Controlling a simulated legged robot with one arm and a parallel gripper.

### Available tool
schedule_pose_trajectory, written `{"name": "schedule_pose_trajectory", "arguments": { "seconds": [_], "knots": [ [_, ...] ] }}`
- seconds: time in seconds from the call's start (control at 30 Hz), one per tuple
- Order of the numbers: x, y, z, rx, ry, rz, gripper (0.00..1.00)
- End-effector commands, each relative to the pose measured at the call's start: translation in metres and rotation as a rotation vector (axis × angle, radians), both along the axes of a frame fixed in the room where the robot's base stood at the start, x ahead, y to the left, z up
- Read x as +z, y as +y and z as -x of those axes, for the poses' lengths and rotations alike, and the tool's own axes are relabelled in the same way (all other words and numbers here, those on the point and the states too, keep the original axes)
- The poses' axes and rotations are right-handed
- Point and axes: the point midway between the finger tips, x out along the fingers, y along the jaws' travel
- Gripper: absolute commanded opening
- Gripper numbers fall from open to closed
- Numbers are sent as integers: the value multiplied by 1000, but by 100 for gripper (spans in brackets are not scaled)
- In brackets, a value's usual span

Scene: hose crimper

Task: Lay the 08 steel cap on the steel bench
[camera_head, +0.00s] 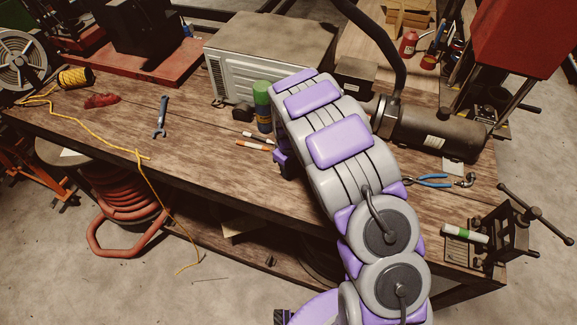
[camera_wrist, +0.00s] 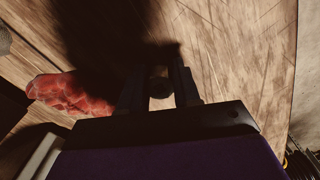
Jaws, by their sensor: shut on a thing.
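My gripper (camera_wrist: 160,82) is shut on a small dark round piece (camera_wrist: 159,88) in the wrist view, one finger on each side of it. It may be the 08 steel cap, but no marking is readable. The piece is in shadow over a wooden surface; its height above that surface is unclear. In the head view my arm hides the gripper and the piece. The long bench (camera_head: 190,120) in the head view has a brown wooden top. I cannot pick out a bench with a steel top.
A red cloth-like item (camera_wrist: 70,92) lies left of my gripper. On the bench are a blue wrench (camera_head: 161,117), yellow cord (camera_head: 76,77), markers, a green-capped can (camera_head: 262,106), a grey box machine (camera_head: 262,52), pliers (camera_head: 432,181) and a vise (camera_head: 508,232). Bare wood shows around the wrench.

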Motion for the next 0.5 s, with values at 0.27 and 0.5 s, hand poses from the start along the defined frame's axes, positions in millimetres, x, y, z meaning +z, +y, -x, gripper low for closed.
{"name": "schedule_pose_trajectory", "arguments": {
  "seconds": [0.27,0.5],
  "knots": [
    [-3,0,0,0,0,0,0],
    [-3,0,0,0,0,0,52]
  ]
}}
